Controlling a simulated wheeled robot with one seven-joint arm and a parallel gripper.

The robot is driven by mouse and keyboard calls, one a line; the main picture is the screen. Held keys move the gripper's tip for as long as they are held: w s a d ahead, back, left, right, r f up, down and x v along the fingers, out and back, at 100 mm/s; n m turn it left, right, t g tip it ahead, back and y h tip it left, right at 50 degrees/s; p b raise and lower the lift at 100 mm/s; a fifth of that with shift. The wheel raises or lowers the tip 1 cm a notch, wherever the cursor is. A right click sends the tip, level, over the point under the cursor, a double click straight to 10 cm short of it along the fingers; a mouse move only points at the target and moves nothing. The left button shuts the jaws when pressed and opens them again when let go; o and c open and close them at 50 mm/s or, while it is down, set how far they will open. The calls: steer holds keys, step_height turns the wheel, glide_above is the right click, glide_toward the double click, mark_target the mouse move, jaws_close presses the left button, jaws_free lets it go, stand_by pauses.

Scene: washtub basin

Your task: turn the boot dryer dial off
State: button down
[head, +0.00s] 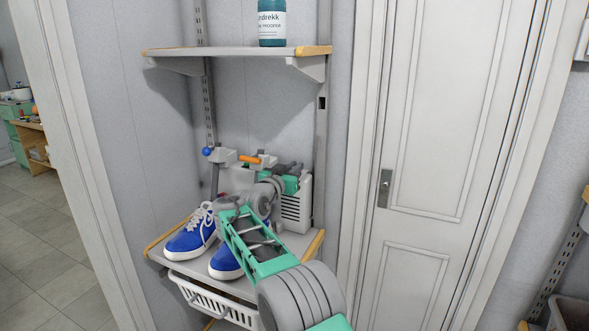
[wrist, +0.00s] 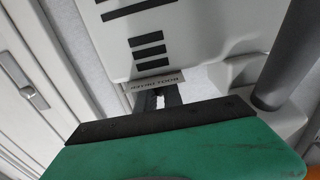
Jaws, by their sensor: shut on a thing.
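The boot dryer (head: 297,207) is a pale grey box with vent slots, standing at the back of the lower shelf. Its vented face (wrist: 150,40) fills the top of the wrist view, with a small label (wrist: 158,83) reading upside down. My gripper (wrist: 160,98) is right beside that label, its dark fingers shut on a small part, apparently the dial. The dial is almost wholly hidden by the fingers and the green hand. In the head view my green gripper (head: 291,184) is against the dryer, and its fingertips are hidden.
Blue shoes (head: 188,239) stand at the front of the lower shelf (head: 300,246), close to my arm. A white basket (head: 212,300) hangs below. An upper shelf (head: 235,51) holds a teal bottle (head: 271,22). A closed door (head: 430,120) is to the right.

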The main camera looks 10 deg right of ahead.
steer(key=c, duration=1.5)
jaws_free()
steer(key=b+v, duration=0.1)
steer(key=v, duration=0.6)
steer(key=shift+s+a+b, duration=0.2)
steer(key=shift+s+b, duration=0.1)
steer(key=shift+b, duration=0.05)
steer(key=s+d+f+n+g+y+p, duration=0.2)
steer(key=s+d+g+y, duration=0.15)
steer(key=s, duration=0.35)
steer(key=s+d+f+n+g+y+p, duration=0.1)
steer(key=s+d+g+y+p, duration=0.2)
steer(key=s, duration=0.4)
steer(key=s+f+n+g+y, duration=0.1)
steer(key=s+f, duration=0.2)
steer(key=s, duration=0.6)
steer(key=s+a+f+n+g+y+p, duration=0.1)
steer(key=s+f, duration=0.3)
steer(key=s, duration=0.6)
steer(key=s+a+f+n+g+y+p, duration=0.1)
steer(key=s+f+n+g+y, duration=0.1)
steer(key=s, duration=0.8)
step_height(320, 180, down, 2)
steer(key=shift+g, duration=0.55)
